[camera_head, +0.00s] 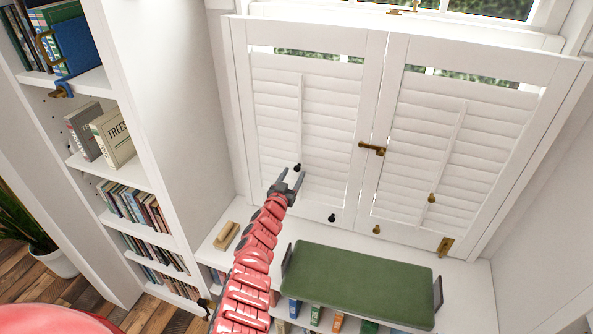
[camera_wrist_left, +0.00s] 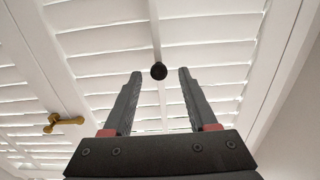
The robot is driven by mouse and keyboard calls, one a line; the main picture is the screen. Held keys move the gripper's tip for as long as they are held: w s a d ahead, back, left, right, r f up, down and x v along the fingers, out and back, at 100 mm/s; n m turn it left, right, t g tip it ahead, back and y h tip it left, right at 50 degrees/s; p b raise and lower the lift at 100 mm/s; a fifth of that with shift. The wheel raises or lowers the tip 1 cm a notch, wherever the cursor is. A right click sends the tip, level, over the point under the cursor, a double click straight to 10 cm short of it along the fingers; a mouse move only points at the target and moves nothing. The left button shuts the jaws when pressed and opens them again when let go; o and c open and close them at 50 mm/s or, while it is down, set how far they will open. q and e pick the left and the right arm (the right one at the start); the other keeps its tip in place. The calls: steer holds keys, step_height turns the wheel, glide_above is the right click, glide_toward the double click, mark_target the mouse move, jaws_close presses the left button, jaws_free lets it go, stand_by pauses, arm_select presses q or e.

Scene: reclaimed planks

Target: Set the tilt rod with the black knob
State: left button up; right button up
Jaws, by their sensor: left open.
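The black knob (camera_head: 297,167) sits at the lower end of the tilt rod (camera_head: 301,120) on the left white shutter panel (camera_head: 375,85). In the left wrist view the black knob (camera_wrist_left: 158,71) shows between and just past my fingertips, with the tilt rod (camera_wrist_left: 154,25) running up from it. My left gripper (camera_head: 288,179) is open just below the knob in the head view; its two fingers also show in the left wrist view (camera_wrist_left: 160,75). Nothing is visible held between them. The slats look closed or nearly so. My right gripper is not in view.
The right panel has its own rod with a brass knob (camera_head: 431,198). A brass latch (camera_head: 372,148) joins the panels. Another black knob (camera_head: 332,217) sits on the left panel's bottom rail. Below are a green cushion (camera_head: 350,285) and a wooden block (camera_head: 227,236); a bookcase (camera_head: 170,120) stands left.

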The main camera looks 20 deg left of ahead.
mark_target(296, 169)
arm_select(q)
steer(key=w+b, duration=0.1)
steer(key=w, duration=0.1)
steer(key=shift+w+f+b, duration=0.2)
steer(key=shift+w+b, duration=0.1)
steer(key=shift+b, duration=0.05)
steer(key=shift+w+d+r, duration=0.15)
steer(key=shift+w+r, duration=0.1)
steer(key=shift+w, duration=0.1)
steer(key=shift+c, duration=0.2)
jaws_close()
stand_by(0.6)
steer(key=shift+r, duration=0.1)
